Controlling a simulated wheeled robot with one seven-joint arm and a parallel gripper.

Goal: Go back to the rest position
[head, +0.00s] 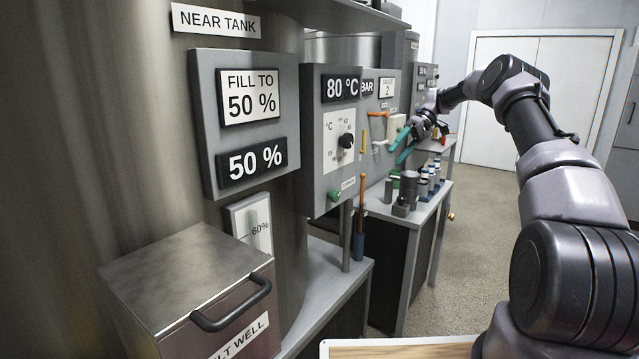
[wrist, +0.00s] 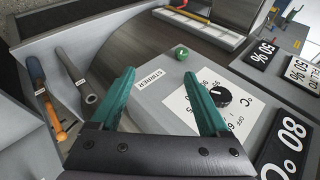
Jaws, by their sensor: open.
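My gripper (head: 404,146) is at the end of my arm, which reaches forward along the right side of the head view. Its two teal fingers are apart and empty. In the wrist view the open fingers (wrist: 165,105) are in front of the grey control panel. That panel carries a black dial (wrist: 220,96), a green button (wrist: 181,52) and a "STIRRER" label (wrist: 152,79). I cannot tell how far the fingertips are from the panel. No thing is held between them.
The 80 °C panel (head: 316,186) and the 50 % panel (head: 208,140) stand on the left. Bottles (head: 428,182) stand on the bench below my gripper. A lidded metal box (head: 190,270) is at front left. Floor (head: 480,230) is clear centre-right.

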